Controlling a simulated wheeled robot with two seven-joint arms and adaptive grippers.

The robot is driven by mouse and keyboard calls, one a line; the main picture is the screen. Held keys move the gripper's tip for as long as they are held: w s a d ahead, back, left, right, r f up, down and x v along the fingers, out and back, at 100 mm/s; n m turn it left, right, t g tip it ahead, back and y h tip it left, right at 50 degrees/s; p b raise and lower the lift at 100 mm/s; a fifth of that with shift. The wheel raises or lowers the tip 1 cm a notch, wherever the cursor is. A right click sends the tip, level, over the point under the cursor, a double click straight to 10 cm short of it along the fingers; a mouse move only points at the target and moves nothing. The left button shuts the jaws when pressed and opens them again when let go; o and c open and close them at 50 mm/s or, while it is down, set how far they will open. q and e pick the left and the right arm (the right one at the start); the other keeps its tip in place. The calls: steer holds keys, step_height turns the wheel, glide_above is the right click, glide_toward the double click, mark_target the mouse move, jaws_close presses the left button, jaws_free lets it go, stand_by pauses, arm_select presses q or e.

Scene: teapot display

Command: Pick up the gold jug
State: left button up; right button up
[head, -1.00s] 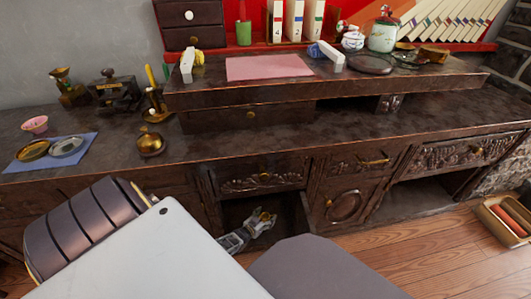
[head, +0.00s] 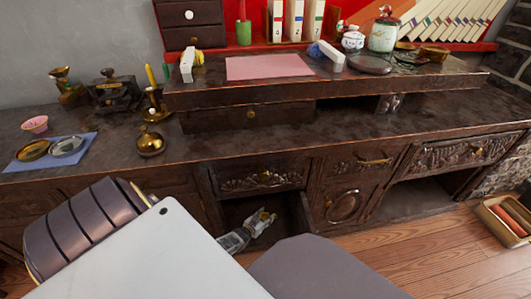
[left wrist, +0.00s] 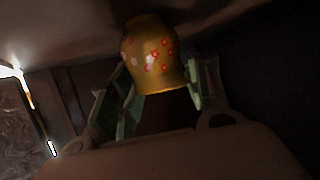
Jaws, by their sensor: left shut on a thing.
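The gold jug (left wrist: 150,52), with red and white flowers on it, is in the left wrist view, at the top middle. My left gripper (left wrist: 162,82) has its greenish fingers on both sides of the jug and is shut on it. In the head view my left gripper (head: 262,220) is low in front of the open, dark compartment (head: 240,211) under the counter. The jug is too small and dark there to make out clearly. My right gripper is not in view.
The counter (head: 215,150) holds a round brass pot (head: 150,144) and a blue cloth (head: 80,153) with dishes. A basket (head: 505,220) sits on the floor at right.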

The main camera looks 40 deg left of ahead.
mark_target(265, 216)
arm_select(q)
steer(key=shift+r, duration=0.1)
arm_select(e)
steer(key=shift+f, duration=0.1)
arm_select(q)
steer(key=shift+r+p, duration=0.65)
step_height(265, 216, up, 3)
steer(key=shift+f+p, duration=0.15)
steer(key=shift+p, duration=1)
step_height(265, 216, up, 4)
steer(key=p, duration=0.2)
steer(key=shift+f+p, duration=0.2)
steer(key=shift+p, duration=0.15)
steer(key=shift+r, duration=0.35)
steer(key=shift+r+p, duration=0.75)
steer(key=shift+r, duration=0.05)
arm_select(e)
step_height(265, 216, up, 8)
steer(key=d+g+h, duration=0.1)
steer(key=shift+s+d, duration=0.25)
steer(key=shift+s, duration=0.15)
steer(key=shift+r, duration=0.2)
arm_select(q)
steer(key=shift+s, duration=0.1)
